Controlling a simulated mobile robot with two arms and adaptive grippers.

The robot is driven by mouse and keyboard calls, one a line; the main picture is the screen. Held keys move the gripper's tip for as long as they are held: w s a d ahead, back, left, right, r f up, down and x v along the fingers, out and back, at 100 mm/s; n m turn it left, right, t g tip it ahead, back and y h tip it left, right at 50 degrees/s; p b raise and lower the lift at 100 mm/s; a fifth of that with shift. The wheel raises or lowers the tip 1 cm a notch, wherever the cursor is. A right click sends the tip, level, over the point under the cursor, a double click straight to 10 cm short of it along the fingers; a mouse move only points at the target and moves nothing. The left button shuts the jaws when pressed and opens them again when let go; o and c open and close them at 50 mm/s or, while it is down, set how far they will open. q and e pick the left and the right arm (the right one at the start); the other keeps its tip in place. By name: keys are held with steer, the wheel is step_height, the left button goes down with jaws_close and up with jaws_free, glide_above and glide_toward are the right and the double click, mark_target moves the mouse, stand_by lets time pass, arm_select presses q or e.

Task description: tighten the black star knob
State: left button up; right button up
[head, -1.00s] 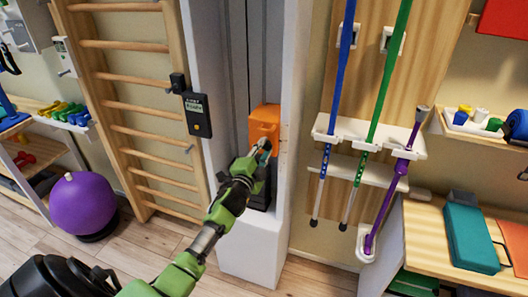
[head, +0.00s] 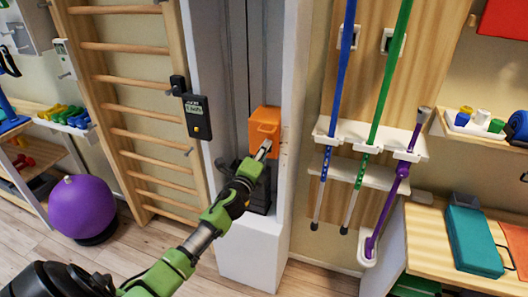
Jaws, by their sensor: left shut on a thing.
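An orange block (head: 265,122) sits in the recess of a tall white column. My left gripper (head: 264,149) reaches up from below, its fingertips at the lower front of this block. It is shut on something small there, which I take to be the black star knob. The knob is hidden behind the fingers, so its shape and how tight it sits cannot be seen. Dark plates (head: 260,194) are below the block, partly behind my gripper. My right gripper is not in view.
A black handheld device (head: 197,117) hangs left of the column, beside wooden wall bars (head: 128,87). A purple ball (head: 82,208) rests on the floor at left. Blue, green and purple canes (head: 376,85) hang at right. The floor before the column is clear.

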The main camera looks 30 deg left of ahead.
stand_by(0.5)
arm_select(q)
steer(key=o, duration=1.1)
steer(key=v, duration=1.2)
